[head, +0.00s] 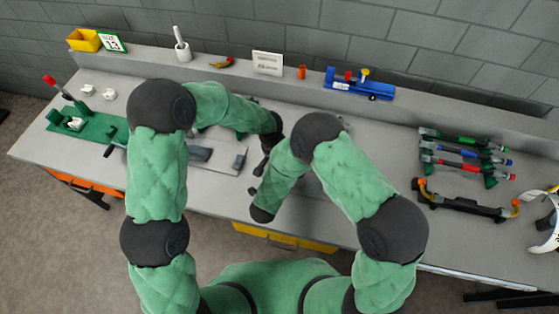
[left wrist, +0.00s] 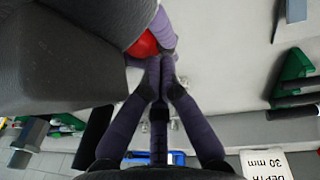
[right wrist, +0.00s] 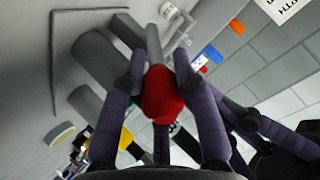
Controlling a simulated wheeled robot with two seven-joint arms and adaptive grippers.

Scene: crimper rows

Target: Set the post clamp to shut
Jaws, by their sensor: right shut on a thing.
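My right gripper (right wrist: 163,60) has its purple fingers around a red knob (right wrist: 162,95), shut on it, in the right wrist view. The red knob also shows partly in the left wrist view (left wrist: 143,45), behind purple fingers. Grey cylindrical parts (right wrist: 95,55) stand beside the knob; I cannot tell how they join it. My left gripper (left wrist: 163,78) has its fingertips together near the knob, with nothing visible between them. In the head view both grippers are close together over the middle of the bench, mostly hidden by my arms. The post clamp's body is hidden there, and its state cannot be told.
A blue tool (head: 358,84) lies on the back ledge, near a white sign (head: 267,62). Several crimper-like tools (head: 465,160) lie on the right.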

